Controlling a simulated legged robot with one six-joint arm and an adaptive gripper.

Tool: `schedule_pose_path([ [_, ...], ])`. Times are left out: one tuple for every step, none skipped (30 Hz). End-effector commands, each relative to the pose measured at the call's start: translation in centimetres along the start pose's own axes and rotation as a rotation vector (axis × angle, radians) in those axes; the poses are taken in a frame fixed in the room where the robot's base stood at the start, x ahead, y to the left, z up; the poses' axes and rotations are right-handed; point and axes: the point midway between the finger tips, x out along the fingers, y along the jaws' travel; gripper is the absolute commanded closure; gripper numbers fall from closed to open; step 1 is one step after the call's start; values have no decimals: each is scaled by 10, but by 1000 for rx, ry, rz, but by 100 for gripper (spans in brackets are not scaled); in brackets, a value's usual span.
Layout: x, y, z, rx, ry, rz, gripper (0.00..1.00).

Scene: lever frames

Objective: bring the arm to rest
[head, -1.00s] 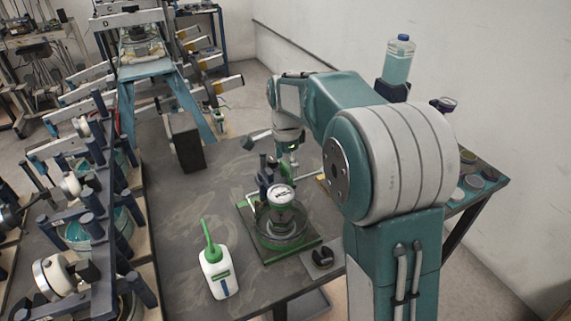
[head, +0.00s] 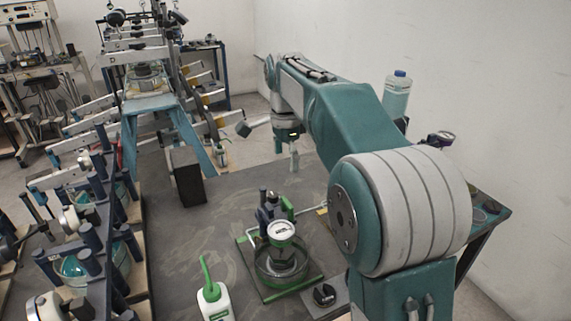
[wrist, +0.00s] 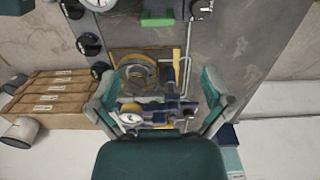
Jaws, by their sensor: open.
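My arm reaches from the right over the dark table, bent at a large teal and grey joint. My gripper (head: 290,153) hangs from its far end, pointing down above the table and beyond the apparatus with a round white dial (head: 281,230). It looks clear of everything in the head view. In the wrist view my gripper (wrist: 160,92) has its two teal and grey fingers wide apart. Pipes and fittings show between and beyond them, but the gap to these is hard to judge. Nothing is held.
A white bottle with a green spout (head: 213,302) stands at the table's front. A black block (head: 187,177) stands at the back left. A rack with blue posts (head: 90,238) lines the left. A blue-capped bottle (head: 397,95) is behind my arm. The table between block and dial is clear.

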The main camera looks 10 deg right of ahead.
Motion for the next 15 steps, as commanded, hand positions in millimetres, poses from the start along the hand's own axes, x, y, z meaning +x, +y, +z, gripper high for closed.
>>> schedule_pose_path([
  [0,0,0,0,0,0,0],
  [0,0,0,0,0,0,0],
  [0,0,0,-1,0,0,0],
  [0,1,0,-3,0,-2,0],
  [-1,2,0,-9,1,-4,0],
  [-3,5,1,-21,2,-10,0],
  [-4,8,2,-37,3,-15,0],
  [-6,13,2,-56,5,-22,0],
  [-9,20,4,-89,9,-35,0],
  [-11,26,5,-117,11,-44,0],
  [-13,32,6,-148,15,-55,0],
  [-16,41,8,-190,21,-69,0],
  [-17,47,9,-222,25,-80,0],
  [-18,53,10,-253,30,-91,0],
  [-20,62,12,-296,37,-105,0],
])
